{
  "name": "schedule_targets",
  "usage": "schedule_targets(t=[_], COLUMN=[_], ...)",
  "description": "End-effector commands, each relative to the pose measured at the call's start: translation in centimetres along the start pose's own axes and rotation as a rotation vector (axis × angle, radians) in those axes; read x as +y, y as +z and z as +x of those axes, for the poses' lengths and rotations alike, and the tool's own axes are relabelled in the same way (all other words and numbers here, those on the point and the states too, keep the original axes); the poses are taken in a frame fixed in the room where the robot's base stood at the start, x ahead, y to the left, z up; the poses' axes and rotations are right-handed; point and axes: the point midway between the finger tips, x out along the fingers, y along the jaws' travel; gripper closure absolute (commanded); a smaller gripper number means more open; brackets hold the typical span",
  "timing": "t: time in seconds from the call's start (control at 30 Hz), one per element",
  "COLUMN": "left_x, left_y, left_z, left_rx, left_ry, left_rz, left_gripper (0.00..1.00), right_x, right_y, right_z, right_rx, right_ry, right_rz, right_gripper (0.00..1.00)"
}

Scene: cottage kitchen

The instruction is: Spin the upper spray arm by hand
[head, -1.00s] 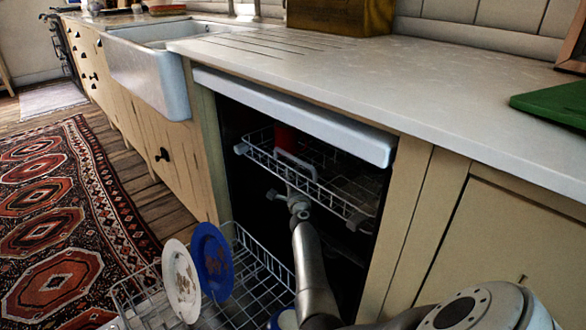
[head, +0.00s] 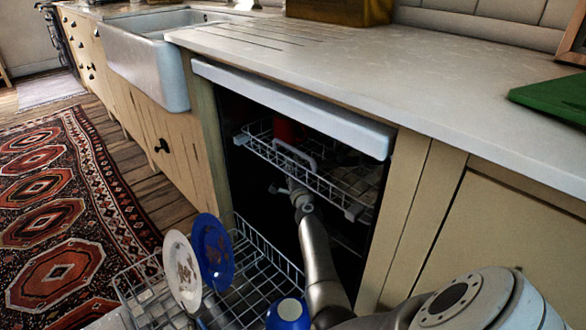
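The dishwasher stands open, with its upper rack (head: 325,190) inside the dark opening. The upper spray arm cannot be made out; the space below the rack is in deep shadow. My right gripper (head: 279,188) is just under the front of the upper rack, pointing into the opening. It is small and dark, and I cannot tell whether its fingers are open or shut, or whether they touch anything. My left gripper is not in view.
The lower rack (head: 262,255) is pulled out below, holding a white plate (head: 181,272), a blue plate (head: 211,250) and a blue-and-white dish (head: 288,312). A red item (head: 286,130) sits in the upper rack. The countertop (head: 330,75) overhangs the opening.

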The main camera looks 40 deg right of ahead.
Motion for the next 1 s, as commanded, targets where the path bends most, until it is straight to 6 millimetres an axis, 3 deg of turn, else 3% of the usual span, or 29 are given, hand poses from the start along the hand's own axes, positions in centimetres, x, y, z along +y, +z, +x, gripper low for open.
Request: schedule_targets(t=[0.37,0.8,1.0], left_x=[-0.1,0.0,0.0], left_y=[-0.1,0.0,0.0], left_z=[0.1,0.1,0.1], left_rx=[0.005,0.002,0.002], left_ry=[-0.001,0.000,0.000], left_rz=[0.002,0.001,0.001], left_gripper=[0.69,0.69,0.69], right_x=[-0.1,0.1,0.0], right_y=[0.2,0.1,0.0], right_z=[-0.6,-6.1,-7.4], right_rx=[-0.002,0.000,0.000], right_ry=[-0.003,0.000,0.000], right_rz=[0.004,0.001,0.001], right_gripper=[0.67,0.67,0.67])
